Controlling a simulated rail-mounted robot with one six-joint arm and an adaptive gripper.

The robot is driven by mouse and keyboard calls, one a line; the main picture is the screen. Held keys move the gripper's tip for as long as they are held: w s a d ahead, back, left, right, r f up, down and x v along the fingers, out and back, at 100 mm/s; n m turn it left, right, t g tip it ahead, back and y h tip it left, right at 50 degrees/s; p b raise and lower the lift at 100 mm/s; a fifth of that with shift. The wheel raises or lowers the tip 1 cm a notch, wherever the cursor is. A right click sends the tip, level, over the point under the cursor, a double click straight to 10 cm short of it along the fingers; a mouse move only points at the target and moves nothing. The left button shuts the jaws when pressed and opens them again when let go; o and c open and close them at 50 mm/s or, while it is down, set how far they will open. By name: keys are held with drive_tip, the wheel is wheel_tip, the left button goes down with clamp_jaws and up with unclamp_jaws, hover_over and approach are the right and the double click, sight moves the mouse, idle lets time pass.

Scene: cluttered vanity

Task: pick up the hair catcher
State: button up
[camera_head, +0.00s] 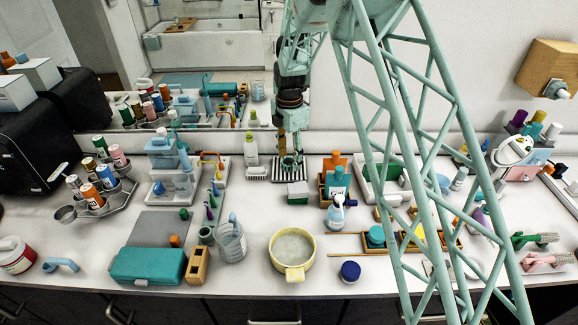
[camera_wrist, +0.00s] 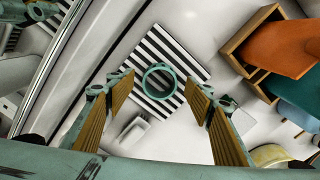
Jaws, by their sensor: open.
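A small teal ring (camera_wrist: 160,81), which looks like the hair catcher, sits on a black-and-white striped mat (camera_wrist: 185,50) in the wrist view. My gripper (camera_wrist: 160,84) is open, with its two tan-padded fingers spread to the left and right of the ring. I cannot tell how high the fingers are above it. In the head view, my gripper (camera_head: 291,150) points down over the striped mat (camera_head: 277,174) near the back wall. The ring is mostly hidden there by my gripper.
A white bottle (camera_head: 251,150) stands left of the mat. A green-and-white box (camera_head: 297,192) lies in front. A wooden caddy with orange and teal bottles (camera_head: 337,182) stands right. The mirror (camera_head: 190,90) rises close behind. A yellow pot (camera_head: 292,250) is nearer the front edge.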

drive_tip(key=shift+f, duration=0.8)
drive_tip(key=shift+c, duration=0.5)
drive_tip(key=c, duration=0.7)
